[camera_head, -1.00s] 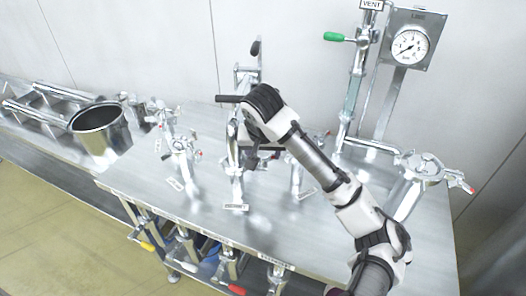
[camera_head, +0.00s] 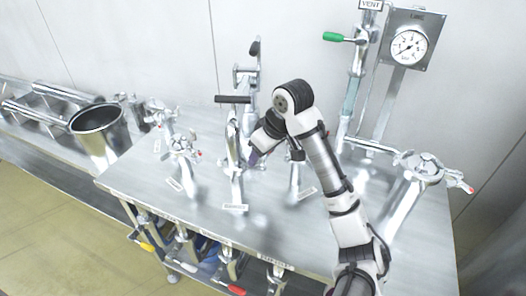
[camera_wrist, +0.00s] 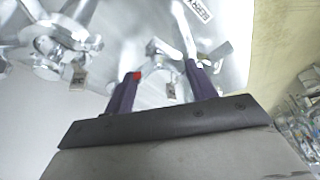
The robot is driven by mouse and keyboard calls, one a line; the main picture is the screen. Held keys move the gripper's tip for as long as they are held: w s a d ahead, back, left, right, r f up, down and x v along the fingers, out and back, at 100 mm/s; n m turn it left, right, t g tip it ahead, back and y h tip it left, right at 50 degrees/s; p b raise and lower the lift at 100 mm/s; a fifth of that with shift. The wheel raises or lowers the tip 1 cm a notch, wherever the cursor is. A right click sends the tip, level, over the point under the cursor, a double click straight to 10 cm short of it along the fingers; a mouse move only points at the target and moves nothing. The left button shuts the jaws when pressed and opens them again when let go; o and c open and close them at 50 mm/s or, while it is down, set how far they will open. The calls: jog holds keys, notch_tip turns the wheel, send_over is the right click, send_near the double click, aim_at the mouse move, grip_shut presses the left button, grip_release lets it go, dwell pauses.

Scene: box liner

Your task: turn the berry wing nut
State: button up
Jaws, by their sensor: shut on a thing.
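My gripper (camera_wrist: 163,85) shows in the wrist view with its two purple fingers set around a shiny metal wing nut (camera_wrist: 160,66), which I take for the berry one. A finger stands on each side of its wings, and it is held between them. A red tip shows by the left finger. A white label (camera_wrist: 202,8) reading "BERR", partly cut off, lies beyond. In the head view my gripper (camera_head: 254,157) is at the right side of the middle metal fitting, low near the bench. My arm hides the nut there.
A tall post with a black T-handle (camera_head: 233,99) rises beside my gripper. Another clamp fitting (camera_head: 184,148) stands to the left. A pressure gauge (camera_head: 408,47) and green-handled valve (camera_head: 334,37) are at the back right.

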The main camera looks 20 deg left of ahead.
jog(key=n, duration=0.2)
jog(key=n+g, duration=0.1)
jog(key=n, duration=0.1)
jog(key=shift+w+n+g, duration=0.1)
jog(key=shift+n+g, duration=1)
jog(key=shift+n, duration=1.1)
jog(key=o, duration=0.7)
jog(key=b+v, duration=0.2)
jog(key=v, duration=1.2)
jog(key=shift+f, duration=0.1)
